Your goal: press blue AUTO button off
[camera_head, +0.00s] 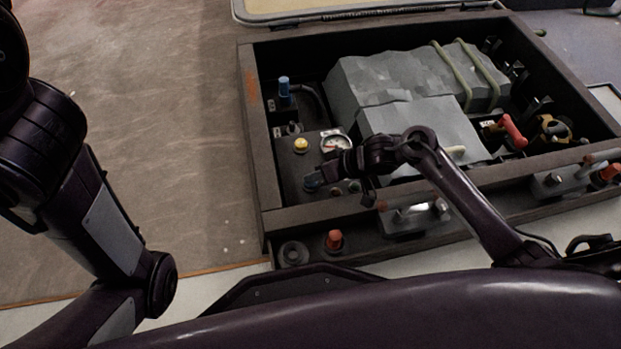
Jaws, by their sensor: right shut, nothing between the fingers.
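A dark blue button (311,184) sits on the grey control panel (293,170) in the left part of the open box. Its label is too small to read. My right gripper (324,175) is shut and empty, with its tips right beside the button at its upper right. I cannot tell whether the tips touch it, or whether the button is in or out. My left arm stands at the left of the view, and its gripper is not in view.
The box's dark rim (258,150) surrounds the panel. A grey covered block (400,85), a red handle (514,132) and a red knob (334,240) are nearby. Floor at left is clear.

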